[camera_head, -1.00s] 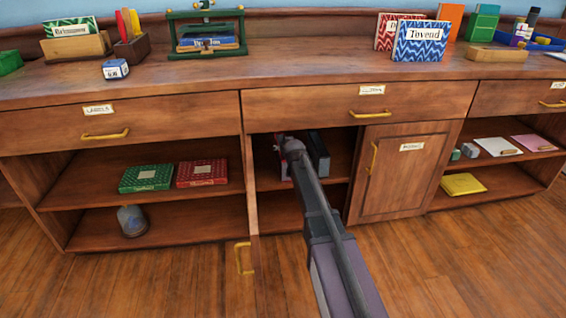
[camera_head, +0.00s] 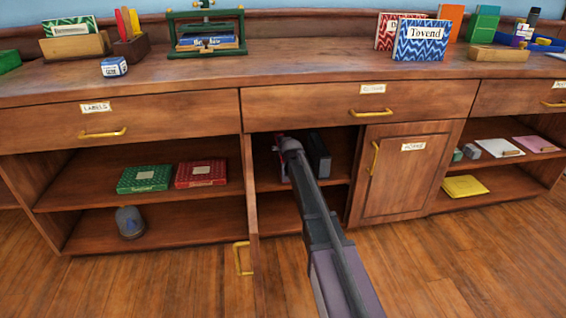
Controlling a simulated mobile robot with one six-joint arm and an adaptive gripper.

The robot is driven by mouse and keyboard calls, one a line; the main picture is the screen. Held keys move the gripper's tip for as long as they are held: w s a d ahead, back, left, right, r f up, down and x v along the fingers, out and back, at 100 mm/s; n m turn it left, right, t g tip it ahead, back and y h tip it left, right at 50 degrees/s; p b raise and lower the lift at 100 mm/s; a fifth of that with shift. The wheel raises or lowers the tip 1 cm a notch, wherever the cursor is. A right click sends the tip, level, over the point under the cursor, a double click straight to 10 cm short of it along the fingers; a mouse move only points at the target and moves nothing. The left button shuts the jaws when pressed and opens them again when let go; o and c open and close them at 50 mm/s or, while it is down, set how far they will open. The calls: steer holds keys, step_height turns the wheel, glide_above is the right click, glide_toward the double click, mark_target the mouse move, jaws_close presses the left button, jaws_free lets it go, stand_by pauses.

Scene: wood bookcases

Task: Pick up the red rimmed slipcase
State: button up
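My arm reaches into the open middle compartment of the bookcase. My gripper (camera_head: 284,143) is at its far end, mostly hidden behind my own arm, and its fingers cannot be made out. A small reddish-pink edge (camera_head: 277,146) shows just left of the arm's end, possibly part of the red rimmed slipcase; most of it is hidden. A dark grey upright case (camera_head: 320,156) stands just right of the arm on the same shelf. I cannot tell whether the gripper touches either.
The compartment's door (camera_head: 250,200) stands open on the left, close to my arm. A closed cupboard door (camera_head: 402,185) is on the right. A green box (camera_head: 144,178) and a red box (camera_head: 201,172) lie on the left shelf. A grey domed object (camera_head: 130,222) stands below.

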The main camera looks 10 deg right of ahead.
steer(key=shift+w+f, duration=0.35)
steer(key=shift+w, duration=0.3)
steer(key=c, duration=1.4)
